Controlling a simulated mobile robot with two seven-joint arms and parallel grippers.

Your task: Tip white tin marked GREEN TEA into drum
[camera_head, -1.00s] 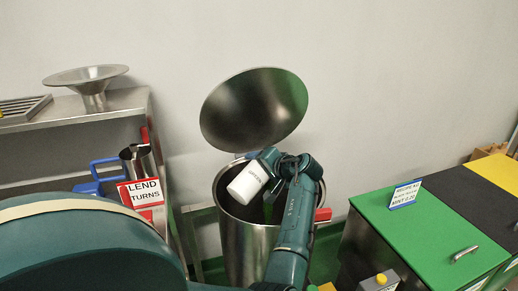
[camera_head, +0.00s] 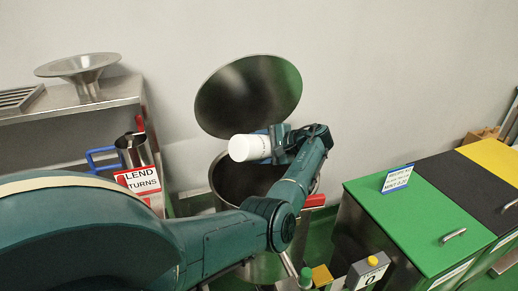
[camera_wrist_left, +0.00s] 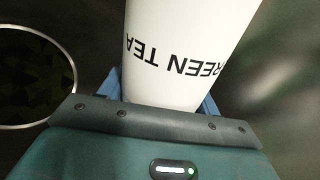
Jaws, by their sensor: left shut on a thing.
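The white tin (camera_head: 248,148) marked GREEN TEA lies nearly level above the steel drum (camera_head: 262,268), its white end pointing left. My left gripper (camera_head: 281,145) is shut on the tin from the right. In the left wrist view the tin (camera_wrist_left: 185,40) fills the middle between the blue fingers, its lettering upside down. The drum is open, with its round lid (camera_head: 250,95) raised behind it. My arm hides part of the drum, and its contents cannot be made out in the head view. My right gripper is not in view.
A steel shelf (camera_head: 70,112) at left bears a funnel (camera_head: 82,68). A steel jug (camera_head: 133,150) and a red-and-white sign (camera_head: 138,180) stand near it. Green (camera_head: 425,215), black and yellow-topped bins stand at right. A small grey box with a yellow button (camera_head: 373,261) stands in front.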

